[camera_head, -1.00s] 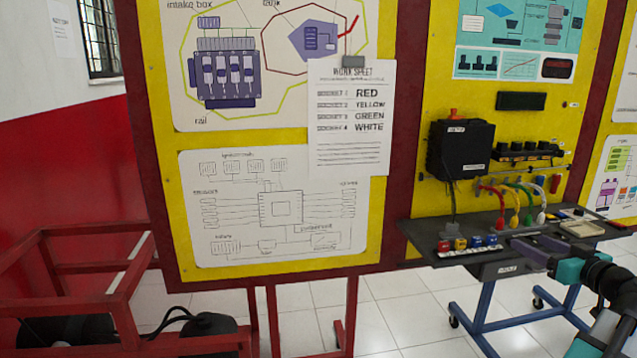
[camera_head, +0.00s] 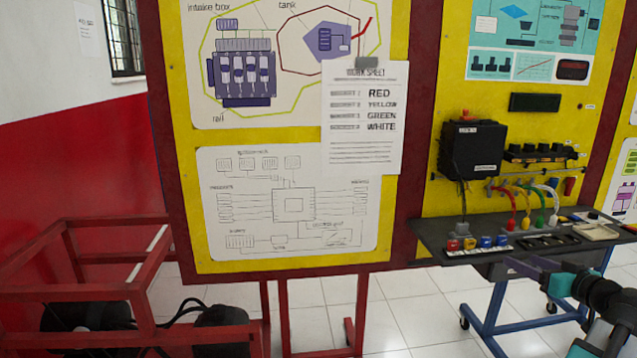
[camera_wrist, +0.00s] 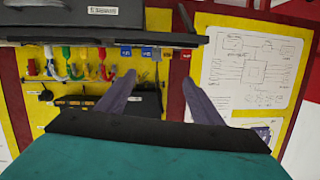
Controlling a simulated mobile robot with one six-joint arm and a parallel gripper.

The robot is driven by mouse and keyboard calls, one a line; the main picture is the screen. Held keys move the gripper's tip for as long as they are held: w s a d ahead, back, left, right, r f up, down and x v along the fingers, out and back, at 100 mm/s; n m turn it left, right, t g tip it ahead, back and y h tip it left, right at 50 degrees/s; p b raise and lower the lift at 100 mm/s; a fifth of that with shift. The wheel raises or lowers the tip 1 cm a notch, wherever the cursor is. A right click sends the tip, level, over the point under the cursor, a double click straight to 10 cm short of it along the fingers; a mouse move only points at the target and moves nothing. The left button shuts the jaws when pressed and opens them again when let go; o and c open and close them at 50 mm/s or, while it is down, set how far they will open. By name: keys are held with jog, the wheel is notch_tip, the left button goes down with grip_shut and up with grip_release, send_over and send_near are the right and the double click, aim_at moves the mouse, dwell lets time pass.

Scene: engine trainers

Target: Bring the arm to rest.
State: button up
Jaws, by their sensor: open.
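My gripper (camera_head: 524,264) shows at the lower right in the head view, in front of the grey shelf (camera_head: 440,232), on a teal and black arm. In the wrist view my gripper (camera_wrist: 160,82) has two purple fingers spread apart with nothing between them. The wrist view is upside down. The fingers appear clear of the shelf and its parts.
The shelf carries small coloured blocks (camera_head: 470,243), a black holder (camera_head: 548,241) and a pale tray (camera_head: 595,231). Red, yellow, green and white plugged leads (camera_head: 525,222) hang above. A red frame (camera_head: 140,300) stands at left. Tiled floor lies below.

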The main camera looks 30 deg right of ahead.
jog(key=w+a+f+g+y, duration=0.2)
jog(key=w+a+f+y, duration=0.1)
jog(key=w+a+f, duration=0.55)
jog(key=w+a+f+g+y+p, duration=0.1)
jog(key=w+a+f+g+y, duration=0.3)
jog(key=a+f, duration=1)
jog(key=w+a+f+g+y+p, duration=0.1)
jog(key=w+a+f+g, duration=0.35)
jog(key=a+f, duration=0.9)
jog(key=s+a+f+n+g, duration=0.1)
jog(key=s+a+f+g, duration=0.15)
jog(key=a+f, duration=0.55)
jog(key=s+a+f+n+g, duration=0.15)
jog(key=s+a+f, duration=0.25)
jog(key=a+f, duration=0.45)
jog(key=s+a+f+g+h, duration=0.2)
jog(key=s+a+f, duration=0.2)
jog(key=s, duration=0.4)
jog(key=s+a+f+n+g+h+p, duration=0.1)
jog(key=s+a+f+g+h, duration=0.1)
jog(key=s+a, duration=0.3)
jog(key=shift+s+f+g, duration=0.85)
jog(key=shift+s, duration=1.25)
jog(key=shift+n, duration=0.25)
